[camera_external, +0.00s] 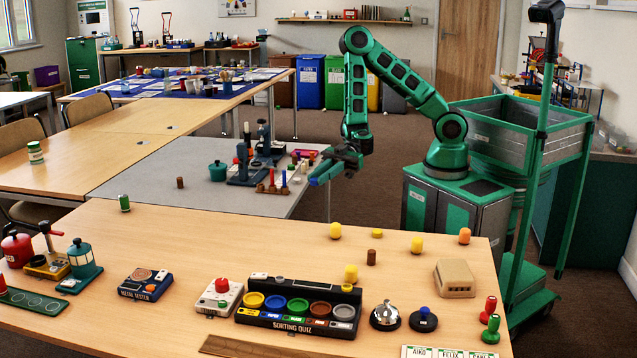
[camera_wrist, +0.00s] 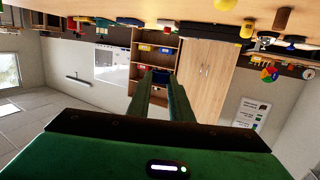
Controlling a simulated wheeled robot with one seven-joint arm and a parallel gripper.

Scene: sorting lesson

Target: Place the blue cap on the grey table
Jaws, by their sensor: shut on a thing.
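My gripper (camera_external: 327,170) hangs at the end of my green arm, beside the right end of the grey table (camera_external: 150,183). It is shut on the blue cap (camera_external: 319,178), which shows as a small blue shape at the fingertips. In the wrist view the two green fingers (camera_wrist: 166,98) reach forward with a dark blue bit of the cap (camera_wrist: 160,75) between their tips. The fingers hide most of the cap. It appears above the tabletop's level, near its right edge; I cannot tell the exact gap.
On the grey table stand a green pot (camera_external: 218,171), a small brown cylinder (camera_external: 180,183), a dark blue stand (camera_external: 243,178) and a rack of coloured pegs (camera_external: 271,188). Its left and front parts are mostly bare. The wooden front table (camera_external: 150,240) holds a sorting quiz box (camera_external: 298,310).

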